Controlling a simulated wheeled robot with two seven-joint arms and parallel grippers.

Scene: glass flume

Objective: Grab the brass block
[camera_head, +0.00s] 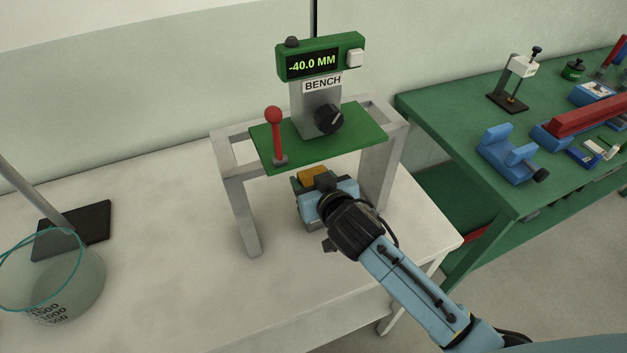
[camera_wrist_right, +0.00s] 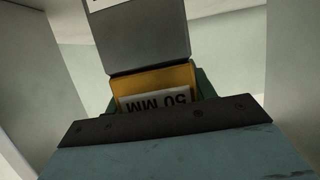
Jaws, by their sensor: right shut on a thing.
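The brass block (camera_head: 313,176) is a yellow block under the bench stand, in the head view mostly hidden behind my right gripper (camera_head: 322,190). In the right wrist view the brass block (camera_wrist_right: 155,84) shows an upside-down "50 MM" label, just beyond the dark edge of my gripper. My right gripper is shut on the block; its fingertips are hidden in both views. A green part shows behind and beside the block. A grey column hangs close above it in the wrist view. My left gripper is not in view.
The grey stand (camera_head: 236,185) has legs either side of my right arm and a green plate with a red-knobbed lever (camera_head: 274,125). Its display (camera_head: 312,63) reads -40.0 MM. A glass beaker (camera_head: 60,285) stands at left. A green bench (camera_head: 455,120) with tools is at right.

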